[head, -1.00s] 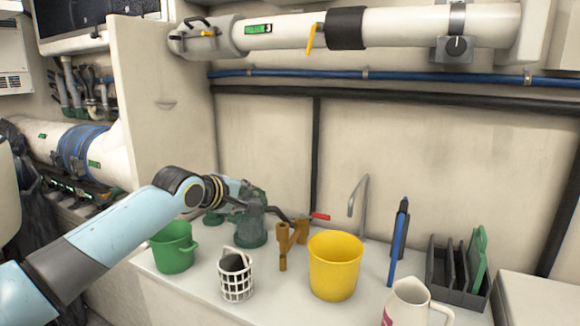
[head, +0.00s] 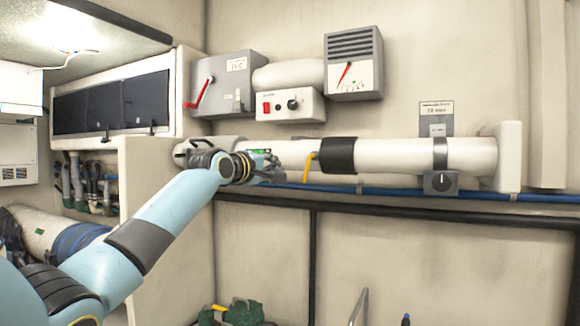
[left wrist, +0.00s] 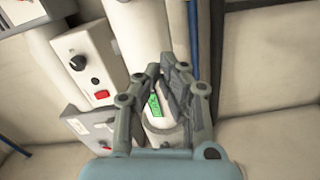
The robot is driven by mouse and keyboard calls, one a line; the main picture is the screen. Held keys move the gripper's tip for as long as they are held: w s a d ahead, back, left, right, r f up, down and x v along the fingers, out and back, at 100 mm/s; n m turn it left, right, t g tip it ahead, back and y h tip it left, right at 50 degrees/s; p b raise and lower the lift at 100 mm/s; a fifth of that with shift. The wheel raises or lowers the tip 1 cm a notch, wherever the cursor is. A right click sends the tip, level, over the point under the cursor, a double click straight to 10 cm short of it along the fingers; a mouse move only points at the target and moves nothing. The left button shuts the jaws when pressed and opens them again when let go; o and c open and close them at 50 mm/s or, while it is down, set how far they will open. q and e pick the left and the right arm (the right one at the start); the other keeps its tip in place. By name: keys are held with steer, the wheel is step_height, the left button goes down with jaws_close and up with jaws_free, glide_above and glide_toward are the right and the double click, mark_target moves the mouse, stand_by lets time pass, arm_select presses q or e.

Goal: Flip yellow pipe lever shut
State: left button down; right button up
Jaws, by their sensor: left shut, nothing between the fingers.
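The yellow lever (head: 309,163) hangs from the white pipe (head: 405,154), just left of its black band, with its handle pointing down. My left gripper (head: 280,177) is in front of the pipe, a little left of the lever and apart from it as far as I can see. In the left wrist view its fingers (left wrist: 161,66) are together and empty over the pipe (left wrist: 137,25). The lever cannot be made out there. My left arm and wrist hide part of the pipe's left end. My right gripper is not in view.
A grey box with a red lever (head: 200,92), a white switch box (head: 290,104) and a vented gauge box (head: 353,65) are on the wall above the pipe. A blue line (head: 400,192) runs below it.

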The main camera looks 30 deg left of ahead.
arm_select(q)
steer(key=d, duration=0.1)
steer(key=w+d+p, duration=0.1)
steer(key=w+d+f, duration=0.1)
steer(key=shift+d+p, duration=0.35)
steer(key=shift+d, duration=0.05)
steer(key=shift+d+f+p, duration=0.3)
steer(key=shift+d+p, duration=0.15)
steer(key=shift+p, duration=0.05)
